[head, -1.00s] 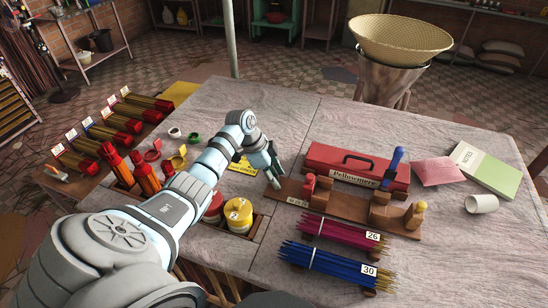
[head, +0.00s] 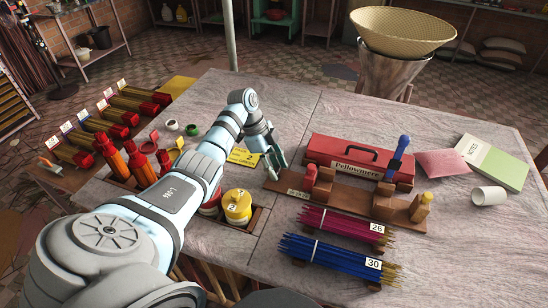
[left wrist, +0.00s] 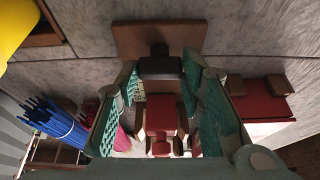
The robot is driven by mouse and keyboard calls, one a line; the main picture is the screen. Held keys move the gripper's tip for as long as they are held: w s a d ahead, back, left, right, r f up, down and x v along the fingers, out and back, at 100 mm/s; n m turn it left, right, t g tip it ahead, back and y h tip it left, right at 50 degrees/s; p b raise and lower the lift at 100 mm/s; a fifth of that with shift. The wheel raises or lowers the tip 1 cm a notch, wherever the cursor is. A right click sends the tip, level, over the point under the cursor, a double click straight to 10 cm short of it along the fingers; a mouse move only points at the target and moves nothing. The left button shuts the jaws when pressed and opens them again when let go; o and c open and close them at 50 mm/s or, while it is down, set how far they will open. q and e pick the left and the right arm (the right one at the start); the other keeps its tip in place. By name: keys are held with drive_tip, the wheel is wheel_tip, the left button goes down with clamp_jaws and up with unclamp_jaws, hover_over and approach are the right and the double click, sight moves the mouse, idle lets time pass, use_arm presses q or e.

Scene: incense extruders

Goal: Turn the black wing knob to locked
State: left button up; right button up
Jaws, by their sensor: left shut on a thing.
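The black wing knob (left wrist: 160,64) shows in the left wrist view as a dark block above the wooden board (left wrist: 135,38), between the fingertips of my left gripper (left wrist: 160,72). The gripper is shut on it. In the head view my left gripper (head: 274,165) is at the left end of the wooden board (head: 347,200) and hides the knob. I cannot read the knob's locked mark. My right gripper is in neither view.
A red toolbox (head: 340,152) stands close behind. Magenta sticks (head: 335,222) and blue sticks (head: 325,255) lie in front.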

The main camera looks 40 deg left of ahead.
use_arm(q)
drive_tip(key=shift+d, duration=0.1)
drive_tip(key=o, duration=1.2)
drive_tip(key=shift+c, duration=0.2)
drive_tip(key=v, duration=1.2)
